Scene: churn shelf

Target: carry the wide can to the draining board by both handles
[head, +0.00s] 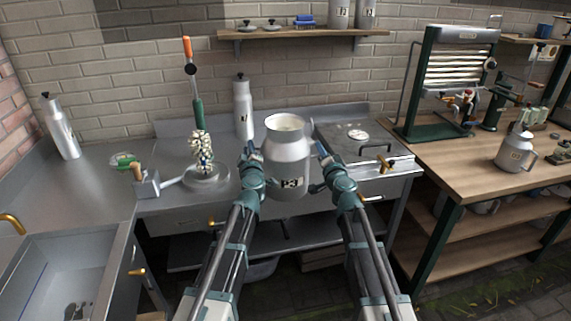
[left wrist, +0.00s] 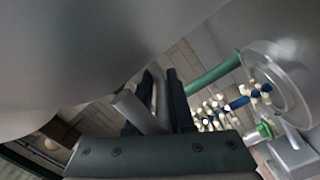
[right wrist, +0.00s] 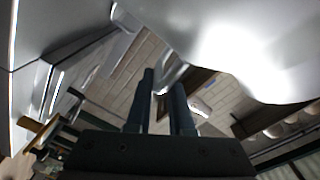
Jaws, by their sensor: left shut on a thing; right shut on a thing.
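The wide can (head: 287,153) is a grey metal can with an open top and a dark label on its front. It is upright, in front of the steel counter's edge in the head view. My left gripper (head: 250,155) is shut on its left handle; the left wrist view shows the fingers (left wrist: 160,98) around a grey bar. My right gripper (head: 323,153) is shut on its right handle; the right wrist view shows the fingers (right wrist: 164,97) around a metal loop. The can's wall fills the top of both wrist views. I cannot tell which steel surface is the draining board.
A brush with a green handle (head: 198,115) stands on a round base left of the can. A tall bottle (head: 243,107) stands behind. The sink (head: 60,280) is at lower left. A wooden bench (head: 470,160) with a small can (head: 515,150) is at right.

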